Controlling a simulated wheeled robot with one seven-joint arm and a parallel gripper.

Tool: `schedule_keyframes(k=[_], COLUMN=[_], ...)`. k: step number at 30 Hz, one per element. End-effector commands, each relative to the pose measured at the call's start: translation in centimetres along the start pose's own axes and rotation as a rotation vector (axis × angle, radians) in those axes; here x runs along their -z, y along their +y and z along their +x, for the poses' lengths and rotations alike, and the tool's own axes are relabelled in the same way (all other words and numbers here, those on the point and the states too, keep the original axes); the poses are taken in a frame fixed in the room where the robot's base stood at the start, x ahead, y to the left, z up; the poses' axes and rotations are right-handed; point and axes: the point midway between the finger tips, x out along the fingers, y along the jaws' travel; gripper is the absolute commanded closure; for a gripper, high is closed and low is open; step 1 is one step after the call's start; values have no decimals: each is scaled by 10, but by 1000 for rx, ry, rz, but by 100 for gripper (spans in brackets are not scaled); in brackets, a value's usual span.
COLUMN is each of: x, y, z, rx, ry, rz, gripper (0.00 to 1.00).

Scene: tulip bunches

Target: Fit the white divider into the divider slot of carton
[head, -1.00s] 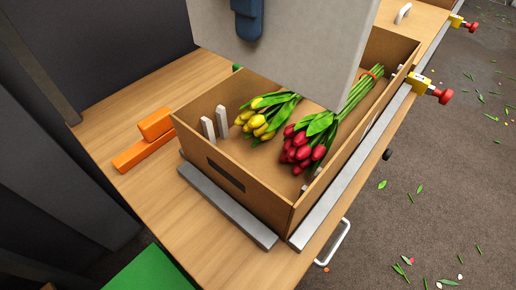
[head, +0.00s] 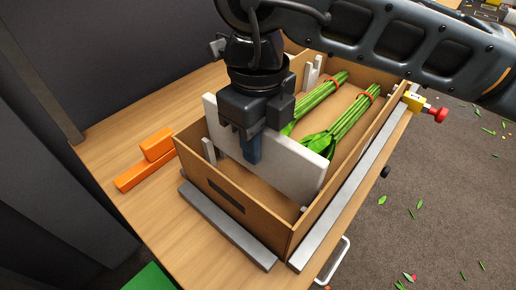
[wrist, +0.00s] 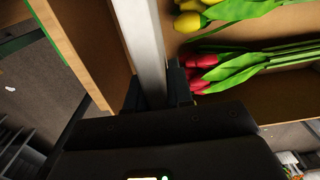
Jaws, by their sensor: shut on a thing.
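The white divider (head: 285,165) stands upright across the near part of the brown carton (head: 225,192), its lower part inside and its top edge above the left wall. My gripper (head: 253,150) is shut on its upper middle; the wrist view shows the divider (wrist: 144,40) between the fingers (wrist: 157,92). One white slot post (head: 208,150) shows in front of the divider's left end. A small piece of post (head: 304,208) shows near the right end. The divider hides the other near posts, and I cannot tell whether its bottom is fully down.
Red tulips (wrist: 200,75) and yellow tulips (wrist: 190,20) lie beyond the divider; their stems (head: 350,115) show in the head view. More white posts (head: 312,70) stand farther back. Grey rails (head: 228,228) border the carton. Orange blocks (head: 145,160) lie left.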

Motion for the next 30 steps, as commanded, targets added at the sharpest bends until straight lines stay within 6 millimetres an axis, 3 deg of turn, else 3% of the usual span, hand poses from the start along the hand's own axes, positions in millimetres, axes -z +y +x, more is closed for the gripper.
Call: schedule_keyframes(k=[6, 30], x=[0, 0], y=[0, 0], z=[25, 37], rx=[-2, -1], ry=[1, 1], rz=[1, -1], gripper=[100, 100])
